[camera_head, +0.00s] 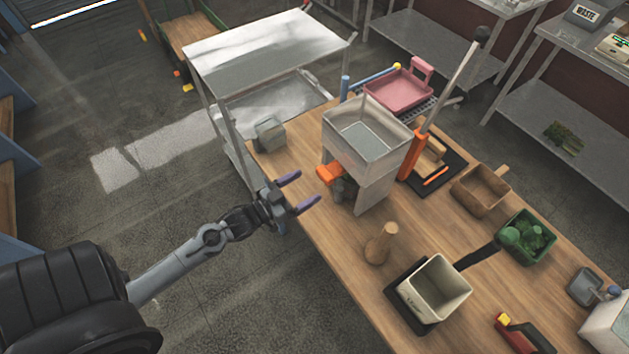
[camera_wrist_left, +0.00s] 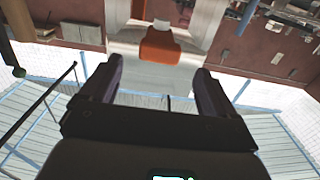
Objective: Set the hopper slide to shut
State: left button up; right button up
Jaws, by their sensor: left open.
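The hopper (camera_head: 366,137) is a pale, open-topped metal box on a stand on the wooden table. An orange slide handle (camera_head: 329,174) sticks out low on its left side. In the left wrist view the orange handle (camera_wrist_left: 159,46) shows ahead, between the fingers and beyond their tips. My left gripper (camera_head: 304,190) is open and empty, at the table's left edge, short of the orange handle and apart from it. It also shows in the left wrist view (camera_wrist_left: 160,80). My right gripper is not in view. How far the slide is pushed in is not clear.
A grey container (camera_head: 270,134) stands behind the gripper near the table edge. A wooden pestle-like object (camera_head: 381,243) and a cream bin (camera_head: 436,287) stand in front of the hopper. An orange upright with a long lever (camera_head: 412,150) is right of it. A steel cart (camera_head: 262,62) adjoins the table.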

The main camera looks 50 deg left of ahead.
pick_arm(q)
jog(key=shift+s+a, duration=0.2)
jog(key=shift+s, duration=1.1)
jog(key=shift+d, duration=0.1)
jog(key=d+r+n+g, duration=0.2)
jog(key=d+g, duration=0.2)
jog(key=d, duration=0.8)
jog(key=s+d+f+m+g+y, duration=0.1)
jog(key=s+f+g, duration=0.1)
jog(key=s+g, duration=0.35)
jog(key=s+d+f+m+g+y, duration=0.1)
jog(key=s+d+f+g, duration=0.1)
jog(key=s+g, duration=0.4)
notch_tip(320, 180, up, 14)
jog(key=s+t+p, duration=0.1)
jog(key=p, duration=1.2)
jog(key=shift+s+a+f+p, duration=0.2)
jog(key=shift+a+p, duration=0.05)
jog(key=shift+p, duration=0.1)
